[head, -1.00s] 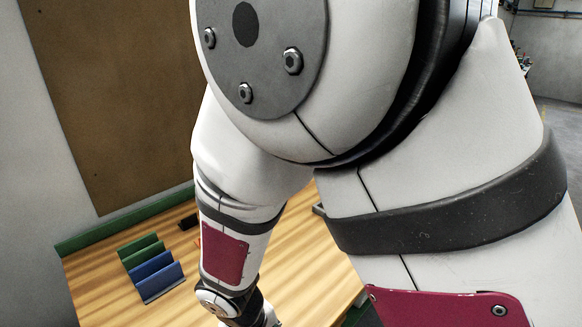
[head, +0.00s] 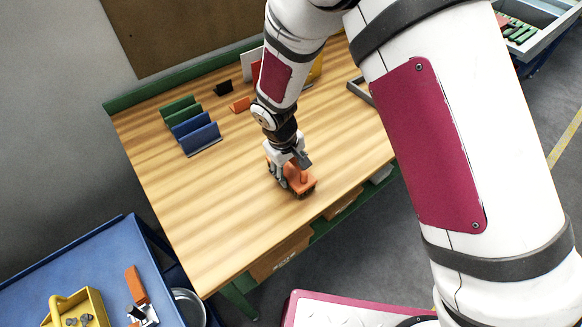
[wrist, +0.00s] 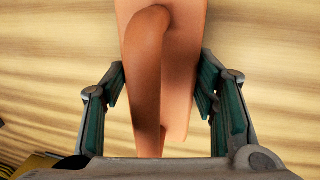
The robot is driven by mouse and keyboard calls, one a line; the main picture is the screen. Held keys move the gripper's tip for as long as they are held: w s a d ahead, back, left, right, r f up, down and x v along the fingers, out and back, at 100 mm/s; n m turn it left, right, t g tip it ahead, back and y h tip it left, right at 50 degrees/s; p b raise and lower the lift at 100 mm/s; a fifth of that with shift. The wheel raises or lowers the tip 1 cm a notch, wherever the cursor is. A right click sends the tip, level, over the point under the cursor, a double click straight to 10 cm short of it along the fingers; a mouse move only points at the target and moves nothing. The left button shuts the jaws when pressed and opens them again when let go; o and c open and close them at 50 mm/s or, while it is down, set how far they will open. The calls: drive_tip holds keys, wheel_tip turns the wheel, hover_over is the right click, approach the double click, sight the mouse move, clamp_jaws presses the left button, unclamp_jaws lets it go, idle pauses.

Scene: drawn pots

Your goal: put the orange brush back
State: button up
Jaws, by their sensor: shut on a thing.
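The orange brush (head: 301,181), a block with a raised handle and dark bristles below, is near the front right of the wooden table (head: 190,215). My gripper (head: 287,163) points down and is shut on it. In the wrist view the brush's curved handle (wrist: 148,75) runs between the two teal-padded fingers of my gripper (wrist: 165,105). I cannot tell whether the bristles touch the wood. My fingers hide part of the brush in the head view.
Green and blue angled holders (head: 190,125) stand at the table's back left. A small black thing (head: 222,87) and a flat orange piece (head: 240,104) lie behind. A grey tray (head: 362,90) is at the right. The table's left front is clear. A yellow bin (head: 78,312) is lower left.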

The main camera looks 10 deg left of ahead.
sight(285, 174)
drive_tip(key=shift+f, duration=0.15)
drive_tip(key=o, duration=1.2)
drive_tip(key=r, duration=0.4)
drive_tip(key=s+a+r+b, duration=0.1)
drive_tip(key=r, duration=0.7)
drive_tip(key=shift+s+a, duration=0.25)
drive_tip(key=shift+s, duration=0.05)
